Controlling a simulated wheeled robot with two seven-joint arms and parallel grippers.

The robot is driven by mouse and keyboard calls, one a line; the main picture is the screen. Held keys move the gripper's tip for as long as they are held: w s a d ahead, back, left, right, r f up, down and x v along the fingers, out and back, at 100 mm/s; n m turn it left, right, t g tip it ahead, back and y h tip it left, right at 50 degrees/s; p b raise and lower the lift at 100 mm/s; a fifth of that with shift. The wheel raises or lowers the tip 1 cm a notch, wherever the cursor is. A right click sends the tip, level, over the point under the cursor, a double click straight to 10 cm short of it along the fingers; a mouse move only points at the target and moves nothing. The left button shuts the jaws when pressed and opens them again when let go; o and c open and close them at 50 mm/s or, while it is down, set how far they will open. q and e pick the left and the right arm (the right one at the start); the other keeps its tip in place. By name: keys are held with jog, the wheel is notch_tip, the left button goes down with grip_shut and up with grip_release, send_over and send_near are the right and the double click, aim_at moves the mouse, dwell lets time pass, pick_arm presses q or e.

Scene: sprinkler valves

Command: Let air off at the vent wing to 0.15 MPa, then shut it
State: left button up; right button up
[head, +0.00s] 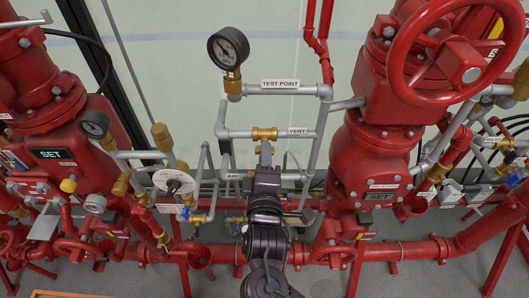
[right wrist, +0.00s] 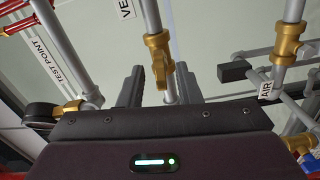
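The vent wing is a brass valve (head: 264,134) on the grey pipe left of the VENT label (head: 297,131). In the right wrist view the brass wing (right wrist: 160,64) hangs between the two dark fingers. My right gripper (head: 264,152) comes up from below, just under the valve. In the wrist view the right gripper (right wrist: 161,78) is open, its fingers on either side of the wing with visible gaps. The round pressure gauge (head: 228,48) is at upper left of the valve; its needle is too small to read exactly. My left gripper is not in view.
The TEST POINT pipe (head: 281,84) runs above the vent pipe. The AIR label (right wrist: 265,91) and a brass fitting (right wrist: 288,43) are at right in the wrist view. Large red valve bodies (head: 374,165) with a handwheel (head: 455,50) stand right; more red piping (head: 75,140) stands left.

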jog(key=s, duration=0.6)
jog(key=shift+s, duration=0.4)
